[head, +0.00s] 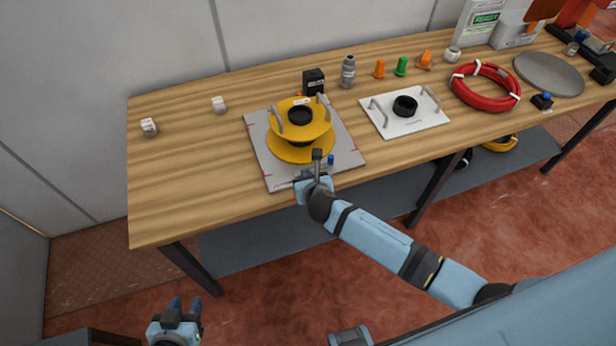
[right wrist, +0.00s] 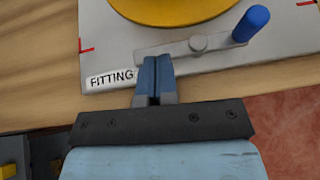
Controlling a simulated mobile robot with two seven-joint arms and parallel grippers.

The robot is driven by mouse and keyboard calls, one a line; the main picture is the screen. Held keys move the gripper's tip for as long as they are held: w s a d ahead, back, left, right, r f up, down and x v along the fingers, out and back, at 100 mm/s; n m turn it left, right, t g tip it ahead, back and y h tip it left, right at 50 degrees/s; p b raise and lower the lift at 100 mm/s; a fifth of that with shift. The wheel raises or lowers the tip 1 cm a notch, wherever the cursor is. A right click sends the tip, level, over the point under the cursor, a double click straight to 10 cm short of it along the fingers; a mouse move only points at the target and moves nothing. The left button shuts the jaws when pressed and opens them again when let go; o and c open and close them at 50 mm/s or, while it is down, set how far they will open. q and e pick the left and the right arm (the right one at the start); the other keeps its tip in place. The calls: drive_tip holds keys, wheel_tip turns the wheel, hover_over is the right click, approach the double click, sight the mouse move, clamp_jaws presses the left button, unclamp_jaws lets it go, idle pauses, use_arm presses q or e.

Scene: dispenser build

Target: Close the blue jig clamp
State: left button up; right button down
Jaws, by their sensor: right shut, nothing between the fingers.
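The blue jig clamp is a grey bar on a round pivot with a blue upright knob (head: 331,160); it also shows in the right wrist view (right wrist: 250,25). It sits at the near edge of the grey jig plate (head: 346,150). The bar lies roughly along that edge, its knob at the right end. My right gripper (head: 304,176) is shut and empty, its tips by the bar's left end (right wrist: 155,62); I cannot tell whether they touch. My left gripper (head: 184,305) is open and empty, low in front of the table.
A yellow flanged part (head: 301,121) with grey handles sits on the jig plate. A white plate (head: 420,118) with a black ring stands to the right, and a red hose coil (head: 484,98) beyond. The table's left part is clear except for two small white blocks.

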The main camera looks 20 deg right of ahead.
drive_tip(key=shift+w+a+m+h, duration=0.2)
drive_tip(key=shift+w+m+h, duration=0.05)
drive_tip(key=shift+m+h, duration=0.35)
drive_tip(key=m+h, duration=0.1)
drive_tip(key=w+m+g+h+p, duration=0.1)
drive_tip(key=m+h, duration=0.1)
drive_tip(key=shift+w+a+r, duration=0.1)
drive_tip(key=shift+w+a, duration=0.05)
drive_tip(key=shift+a, duration=0.25)
drive_tip(key=m+h, duration=0.1)
drive_tip(key=w+m+g+h, duration=0.1)
drive_tip(key=m+h, duration=0.1)
drive_tip(key=shift+w+a+g, duration=0.1)
drive_tip(key=shift+w+g, duration=0.15)
drive_tip(key=shift+g, duration=0.05)
drive_tip(key=m+g+h, duration=0.1)
drive_tip(key=w+m+g, duration=0.1)
drive_tip(key=shift+m+h+p, duration=0.35)
drive_tip(key=shift+m+h, duration=0.05)
drive_tip(key=shift+w, duration=0.15)
drive_tip(key=shift+w+d, duration=0.2)
drive_tip(key=shift+p, duration=0.35)
